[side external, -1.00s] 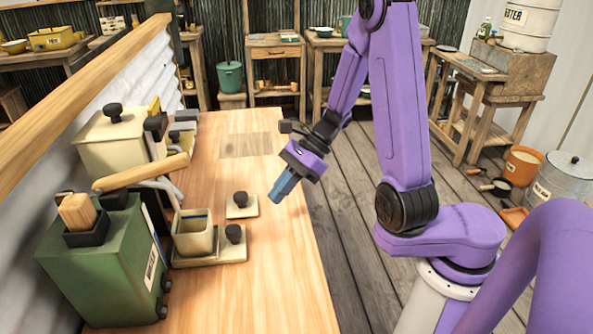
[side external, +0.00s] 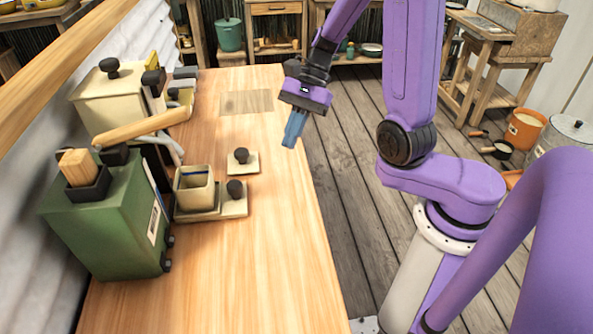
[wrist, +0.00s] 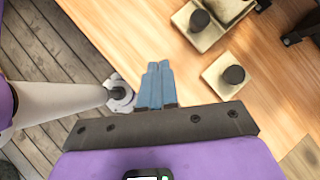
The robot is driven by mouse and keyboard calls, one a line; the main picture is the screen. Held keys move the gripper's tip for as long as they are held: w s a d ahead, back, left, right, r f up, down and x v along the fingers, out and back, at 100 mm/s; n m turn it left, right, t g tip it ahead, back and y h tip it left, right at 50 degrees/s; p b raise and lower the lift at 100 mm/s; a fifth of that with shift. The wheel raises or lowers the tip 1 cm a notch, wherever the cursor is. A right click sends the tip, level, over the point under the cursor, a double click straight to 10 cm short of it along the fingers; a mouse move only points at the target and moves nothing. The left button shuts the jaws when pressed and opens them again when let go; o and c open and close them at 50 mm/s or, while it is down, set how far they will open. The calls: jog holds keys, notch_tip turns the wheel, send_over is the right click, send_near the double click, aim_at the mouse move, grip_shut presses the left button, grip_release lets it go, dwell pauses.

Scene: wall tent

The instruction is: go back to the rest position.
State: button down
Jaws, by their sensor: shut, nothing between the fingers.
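My gripper (side external: 293,130) is shut and empty, its blue fingers pressed together and pointing down near the right edge of the wooden table (side external: 265,260). In the wrist view the closed fingers of my gripper (wrist: 156,85) show over the table's edge, with nothing between them. The fingers are apart from everything on the table.
A small lid with a dark knob (side external: 242,160) lies left of my gripper. A green box (side external: 105,225) and a cream canister (side external: 112,100) line the left. The table's front is clear.

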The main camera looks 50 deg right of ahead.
jog(key=s+r+n+h, duration=0.1)
jog(key=s+n+h, duration=0.2)
jog(key=s+n, duration=0.6)
jog(key=s+r+n+h, duration=0.1)
jog(key=s+n+h, duration=0.3)
jog(key=s+n, duration=0.5)
jog(key=d+n, duration=0.1)
jog(key=n, duration=0.9)
jog(key=shift+t, duration=0.3)
